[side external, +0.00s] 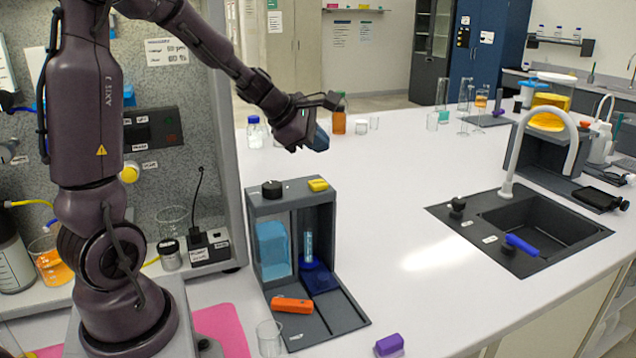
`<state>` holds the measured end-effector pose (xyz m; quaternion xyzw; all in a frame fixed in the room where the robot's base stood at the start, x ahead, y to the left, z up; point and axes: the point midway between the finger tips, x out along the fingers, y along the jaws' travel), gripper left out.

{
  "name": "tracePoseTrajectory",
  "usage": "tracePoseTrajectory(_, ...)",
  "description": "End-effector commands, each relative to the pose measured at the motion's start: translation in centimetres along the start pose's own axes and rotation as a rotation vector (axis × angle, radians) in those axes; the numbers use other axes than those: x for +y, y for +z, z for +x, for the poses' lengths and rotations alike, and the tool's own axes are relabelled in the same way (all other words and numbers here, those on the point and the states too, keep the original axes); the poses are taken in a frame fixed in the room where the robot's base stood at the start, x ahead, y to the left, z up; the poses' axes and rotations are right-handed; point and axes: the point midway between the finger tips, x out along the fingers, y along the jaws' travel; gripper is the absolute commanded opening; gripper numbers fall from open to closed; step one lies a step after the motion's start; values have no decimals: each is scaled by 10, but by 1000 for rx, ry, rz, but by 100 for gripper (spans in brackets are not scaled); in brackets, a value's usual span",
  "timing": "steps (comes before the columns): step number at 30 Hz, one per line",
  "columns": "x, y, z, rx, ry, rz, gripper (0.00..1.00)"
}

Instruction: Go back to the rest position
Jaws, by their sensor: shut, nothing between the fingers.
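My gripper (318,138) is in the air above the grey membrane rig (328,230), near the middle of the side external view. It is shut with nothing held, and it touches nothing that I can see. The rig stands on the white bench (400,240). A black knob (272,189) and a yellow block (318,185) are on its top. Inside are a light blue block (273,250) and a clear tube (308,246) upright on a dark blue base (319,279). An orange piece (292,305) lies on the rig's front base.
An empty beaker (269,338) and a purple block (389,345) are at the bench's front. A brown bottle (339,116) and a blue-capped bottle (254,131) stand behind my gripper. A black sink (540,222) with a tall faucet (540,130) is at right. The bench between is clear.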

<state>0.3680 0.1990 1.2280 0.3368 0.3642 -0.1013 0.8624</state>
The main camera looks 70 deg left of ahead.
Motion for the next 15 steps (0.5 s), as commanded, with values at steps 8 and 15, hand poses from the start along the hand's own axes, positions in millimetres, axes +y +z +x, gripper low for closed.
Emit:
tracePoseTrajectory(8,0,0,0,-1,-2,20,0)
tracePoseTrajectory(15,-50,7,-14,-50,-196,548,0)
